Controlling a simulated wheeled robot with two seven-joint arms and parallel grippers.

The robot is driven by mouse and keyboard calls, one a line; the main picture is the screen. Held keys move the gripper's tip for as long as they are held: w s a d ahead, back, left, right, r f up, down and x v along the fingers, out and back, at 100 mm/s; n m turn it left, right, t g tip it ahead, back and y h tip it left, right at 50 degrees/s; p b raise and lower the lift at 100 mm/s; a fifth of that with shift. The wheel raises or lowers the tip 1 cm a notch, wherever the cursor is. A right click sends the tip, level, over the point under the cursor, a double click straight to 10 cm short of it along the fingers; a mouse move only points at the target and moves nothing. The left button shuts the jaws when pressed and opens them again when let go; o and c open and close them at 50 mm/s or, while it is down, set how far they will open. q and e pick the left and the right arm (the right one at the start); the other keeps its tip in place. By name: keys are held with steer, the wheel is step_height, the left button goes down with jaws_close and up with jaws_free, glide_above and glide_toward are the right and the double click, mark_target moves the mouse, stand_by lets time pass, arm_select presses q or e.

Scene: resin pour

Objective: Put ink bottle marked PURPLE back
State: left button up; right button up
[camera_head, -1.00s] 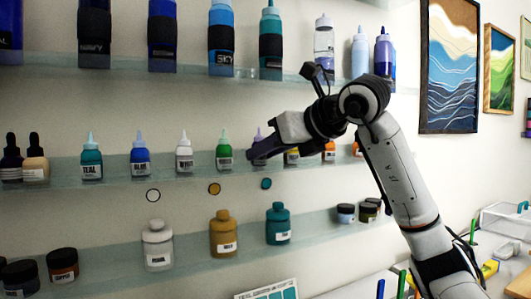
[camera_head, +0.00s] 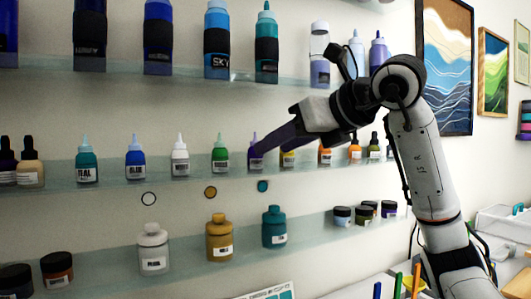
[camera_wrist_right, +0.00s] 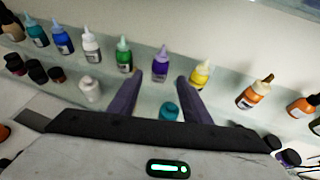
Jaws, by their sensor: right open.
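The purple ink bottle (camera_head: 254,153) stands upright on the middle glass shelf, between the green bottle (camera_head: 221,153) and the yellow bottle (camera_head: 288,157). It also shows in the right wrist view (camera_wrist_right: 160,67), just beyond and between my two fingertips. My right gripper (camera_head: 272,148) is open in front of that shelf, its fingers pointing at the purple bottle; in the right wrist view (camera_wrist_right: 152,88) both fingers are apart with nothing between them. The purple bottle is partly covered by a finger in the head view. My left gripper is not in view.
White (camera_head: 180,156), blue (camera_head: 136,158) and teal (camera_head: 86,160) bottles stand left along the same shelf (camera_head: 110,175). An orange bottle (camera_head: 325,153) stands to the right. Larger bottles line the shelf above. Jars and a teal bottle (camera_head: 274,228) stand on the shelf below.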

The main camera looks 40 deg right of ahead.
steer(key=v, duration=0.6)
